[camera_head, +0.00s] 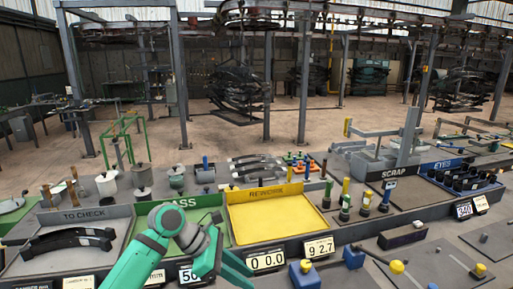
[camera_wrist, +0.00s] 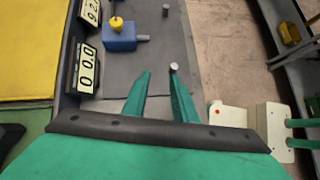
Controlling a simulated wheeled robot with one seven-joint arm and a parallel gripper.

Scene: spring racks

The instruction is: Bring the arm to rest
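My green arm (camera_head: 150,250) reaches in from the bottom of the head view, in front of the green PASS tray (camera_head: 205,203). My gripper (camera_head: 238,268) is low at the front edge of the bench. In the wrist view my gripper (camera_wrist: 160,76) shows two green fingers apart, with nothing held between them. A small grey peg with a pale top (camera_wrist: 174,67) shows close to the right fingertip; I cannot tell if they touch.
Dark curved springs (camera_head: 68,240) lie in the TO CHECK tray (camera_head: 110,218). The yellow REWORK tray (camera_head: 270,220) is empty. Number displays (camera_head: 267,261) line the front edge. A blue block with a yellow knob (camera_wrist: 120,36) stands nearby, left of the fingers.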

